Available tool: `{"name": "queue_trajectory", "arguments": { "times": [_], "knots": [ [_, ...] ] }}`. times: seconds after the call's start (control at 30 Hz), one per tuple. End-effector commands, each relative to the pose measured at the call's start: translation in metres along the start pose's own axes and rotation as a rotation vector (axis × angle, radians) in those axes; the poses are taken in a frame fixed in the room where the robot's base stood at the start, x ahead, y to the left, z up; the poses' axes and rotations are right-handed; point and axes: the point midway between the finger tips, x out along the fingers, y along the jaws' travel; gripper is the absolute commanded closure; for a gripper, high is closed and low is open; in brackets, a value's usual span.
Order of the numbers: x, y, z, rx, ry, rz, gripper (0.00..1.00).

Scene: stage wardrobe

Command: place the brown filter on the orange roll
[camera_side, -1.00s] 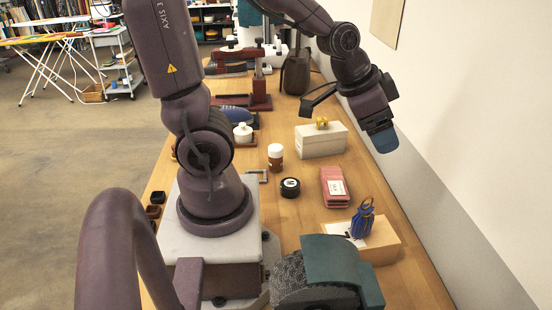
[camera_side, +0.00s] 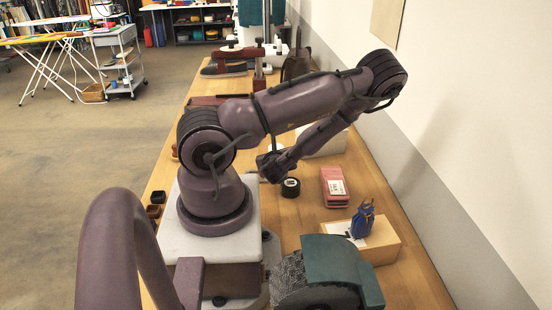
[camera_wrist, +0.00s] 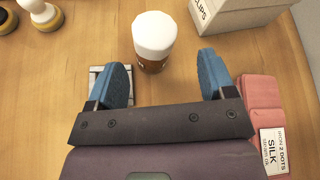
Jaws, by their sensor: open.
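I cannot pick out a brown filter or an orange roll with certainty in either view. A brown bottle with a white cap (camera_wrist: 154,40) stands upright in the wrist view, just beyond and between my fingertips. My gripper (camera_wrist: 160,75) has its two blue fingers spread wide with nothing between them. A round black tin or roll (camera_side: 290,187) sits beside my gripper in the side view.
A pale clips box (camera_wrist: 240,12) stands beyond the right finger. A small flat pale item (camera_wrist: 97,85) lies partly under the left finger. White-topped items (camera_wrist: 42,12) stand upper left.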

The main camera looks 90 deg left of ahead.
Motion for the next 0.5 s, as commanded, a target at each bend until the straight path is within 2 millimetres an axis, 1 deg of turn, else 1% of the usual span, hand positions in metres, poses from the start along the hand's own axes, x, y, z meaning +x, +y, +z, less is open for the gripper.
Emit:
{"name": "queue_trajectory", "arguments": {
  "times": [0.03, 0.1, 0.2, 0.33, 0.5],
  "knots": [
    [0.002, 0.005, -0.001, 0.111, -0.014, -0.011, 0.24],
    [0.003, 0.007, -0.001, 0.216, -0.028, -0.023, 0.24],
    [0.005, 0.009, -0.001, 0.297, -0.04, -0.032, 0.24],
    [0.015, 0.009, 0.0, 0.319, -0.043, -0.033, 0.24],
    [0.038, 0.009, 0.001, 0.314, -0.042, -0.031, 0.24]
  ]
}}
